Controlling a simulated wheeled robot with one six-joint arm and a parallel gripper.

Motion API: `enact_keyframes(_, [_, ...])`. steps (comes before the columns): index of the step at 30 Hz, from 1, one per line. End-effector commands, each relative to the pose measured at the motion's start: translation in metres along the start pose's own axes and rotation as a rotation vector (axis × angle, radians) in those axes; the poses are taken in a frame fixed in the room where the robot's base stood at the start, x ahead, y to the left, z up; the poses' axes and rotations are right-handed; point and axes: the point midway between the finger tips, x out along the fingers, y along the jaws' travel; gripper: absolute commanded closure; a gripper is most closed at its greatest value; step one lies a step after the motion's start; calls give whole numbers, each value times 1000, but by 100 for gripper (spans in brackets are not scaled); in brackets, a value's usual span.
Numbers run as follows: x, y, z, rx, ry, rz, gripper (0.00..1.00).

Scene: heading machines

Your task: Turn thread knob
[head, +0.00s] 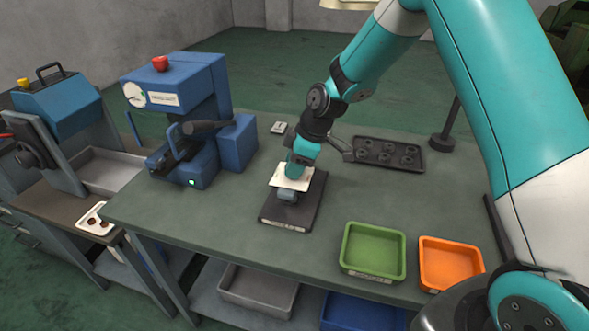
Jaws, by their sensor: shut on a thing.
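My gripper (290,185) reaches down over a dark, labelled pad (302,215) near the middle of the workbench. It is shut on a small grey-blue rounded piece (287,196), low over the pad. A pale flat plate (291,176) shows just above this piece, at the end of my arm. The jaws are too small to make out well, and I cannot tell whether the held piece is the thread knob or whether it touches the pad. A blue machine (185,105) with a dial, a red button and a dark lever stands at the bench's left end.
A green tray (373,276) and an orange tray (450,290) stand at the front right. A dark tray with several round recesses (388,166) and a black stand (443,140) are behind. Another blue machine (60,108) is far left. The bench (200,220) is clear left of the pad.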

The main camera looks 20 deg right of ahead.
Motion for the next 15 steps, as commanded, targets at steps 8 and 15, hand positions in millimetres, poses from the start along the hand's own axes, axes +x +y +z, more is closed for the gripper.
enact_keyframes(8, [2,-2,0,239,1,101,82])
enact_keyframes(15, [2,-2,-1,449,1,187,82])
